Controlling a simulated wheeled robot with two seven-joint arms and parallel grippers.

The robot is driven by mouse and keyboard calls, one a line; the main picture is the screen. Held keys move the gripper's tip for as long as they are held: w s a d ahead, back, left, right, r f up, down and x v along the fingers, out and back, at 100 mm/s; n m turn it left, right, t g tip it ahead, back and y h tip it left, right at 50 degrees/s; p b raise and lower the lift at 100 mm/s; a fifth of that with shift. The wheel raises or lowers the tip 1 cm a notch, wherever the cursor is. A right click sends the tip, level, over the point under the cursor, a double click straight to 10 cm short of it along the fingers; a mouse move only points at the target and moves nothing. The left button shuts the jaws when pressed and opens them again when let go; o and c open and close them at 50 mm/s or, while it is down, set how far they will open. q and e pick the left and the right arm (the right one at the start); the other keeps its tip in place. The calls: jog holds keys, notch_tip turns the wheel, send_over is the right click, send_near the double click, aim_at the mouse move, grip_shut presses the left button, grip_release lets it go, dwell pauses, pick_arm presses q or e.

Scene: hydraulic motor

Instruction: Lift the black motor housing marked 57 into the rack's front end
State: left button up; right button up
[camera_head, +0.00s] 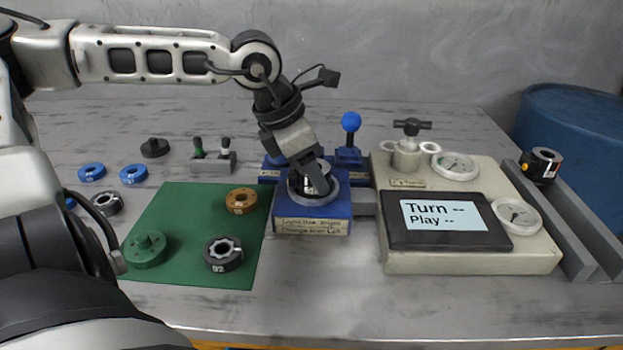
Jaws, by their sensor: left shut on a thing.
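My left gripper (316,178) reaches down from above into the blue fixture (338,212) at the middle of the table. It is shut on a dark ring-shaped part (296,187) seated in the fixture. The fingers cover most of this part; no number can be read on it, so I cannot tell whether it is the housing marked 57. The rack (570,232) is a pair of grey rails along the right side. A black housing with an orange mark (543,165) sits at its far end; the front end is empty. My right gripper is not in view.
The green mat (185,205) holds a black housing marked 92 (223,254), an orange ring (241,201) and a green disc (146,249). The beige test console (470,262) with gauges and a screen stands between fixture and rack. Blue rings (133,174) lie at left.

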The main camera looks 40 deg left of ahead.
pick_arm(q)
jog(key=shift+r, duration=0.1)
jog(key=shift+r, duration=0.55)
notch_tip(320, 180, up, 2)
jog(key=shift+r, duration=0.15)
jog(key=s+d+r+b, duration=0.1)
jog(key=s+d+r, duration=0.4)
jog(key=s+r, duration=0.4)
jog(key=s, duration=0.4)
jog(key=shift+r+b, duration=0.25)
jog(key=shift+b, duration=0.15)
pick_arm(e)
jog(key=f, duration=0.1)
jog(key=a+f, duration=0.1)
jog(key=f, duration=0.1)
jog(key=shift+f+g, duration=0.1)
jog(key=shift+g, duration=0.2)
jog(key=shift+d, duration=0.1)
